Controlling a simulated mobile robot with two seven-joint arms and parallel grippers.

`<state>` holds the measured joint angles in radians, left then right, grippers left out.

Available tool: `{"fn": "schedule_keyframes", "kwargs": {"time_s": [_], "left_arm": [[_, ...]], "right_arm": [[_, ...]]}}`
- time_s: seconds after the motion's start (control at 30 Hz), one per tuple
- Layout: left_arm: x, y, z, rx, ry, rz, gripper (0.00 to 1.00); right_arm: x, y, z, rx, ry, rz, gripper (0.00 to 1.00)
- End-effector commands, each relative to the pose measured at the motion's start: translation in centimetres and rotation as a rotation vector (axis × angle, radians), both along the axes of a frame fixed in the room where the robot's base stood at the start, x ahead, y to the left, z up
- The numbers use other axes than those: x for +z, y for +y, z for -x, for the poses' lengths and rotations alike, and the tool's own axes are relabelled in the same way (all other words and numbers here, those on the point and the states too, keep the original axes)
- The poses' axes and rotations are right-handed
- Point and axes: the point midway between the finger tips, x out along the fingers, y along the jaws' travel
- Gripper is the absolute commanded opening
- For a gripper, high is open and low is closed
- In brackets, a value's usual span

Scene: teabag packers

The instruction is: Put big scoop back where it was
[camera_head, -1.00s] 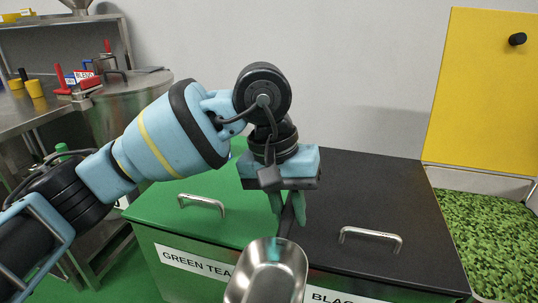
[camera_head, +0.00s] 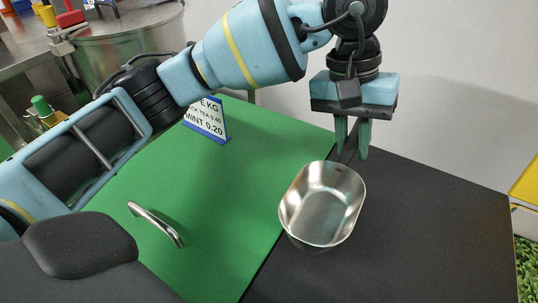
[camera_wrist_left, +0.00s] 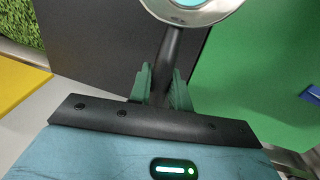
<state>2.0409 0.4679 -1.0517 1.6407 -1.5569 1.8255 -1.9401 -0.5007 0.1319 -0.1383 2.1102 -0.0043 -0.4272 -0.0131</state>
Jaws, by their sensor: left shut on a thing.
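The big scoop (camera_head: 322,205) is a shiny steel scoop with a deep oval bowl and a dark handle. My left gripper (camera_head: 352,150) is shut on the handle, with its green fingers on either side of it. In the left wrist view the handle (camera_wrist_left: 172,55) runs between the fingers (camera_wrist_left: 163,85) up to the steel bowl. In the head view the bowl is in front of the seam between the green lid (camera_head: 215,190) and the black lid (camera_head: 420,220). I cannot tell how far it is above the lids. My right gripper is not in view.
A sign (camera_head: 207,119) with blue edging stands on the green lid. A metal lid handle (camera_head: 156,224) is at lower left. A steel drum (camera_head: 125,40) and a table are at upper left. A yellow panel (camera_head: 526,184) is at the right edge. Most of the black lid is bare.

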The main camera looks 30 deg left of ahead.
Motion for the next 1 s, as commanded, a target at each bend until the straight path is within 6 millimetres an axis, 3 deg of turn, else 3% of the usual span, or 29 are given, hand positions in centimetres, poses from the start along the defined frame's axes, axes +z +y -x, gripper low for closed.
{"fn": "schedule_keyframes", "kwargs": {"time_s": [0.27,0.8,1.0], "left_arm": [[-0.1,1.1,-0.4,0.003,0.001,0.0,0.0],[-1.3,12.3,-4.8,0.006,0.0,0.001,0.0],[-1.5,14.6,-5.7,0.002,0.0,0.0,0.0]], "right_arm": [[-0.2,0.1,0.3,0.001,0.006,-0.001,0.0],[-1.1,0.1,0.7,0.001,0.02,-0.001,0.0],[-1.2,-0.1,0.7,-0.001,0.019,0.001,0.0]]}}
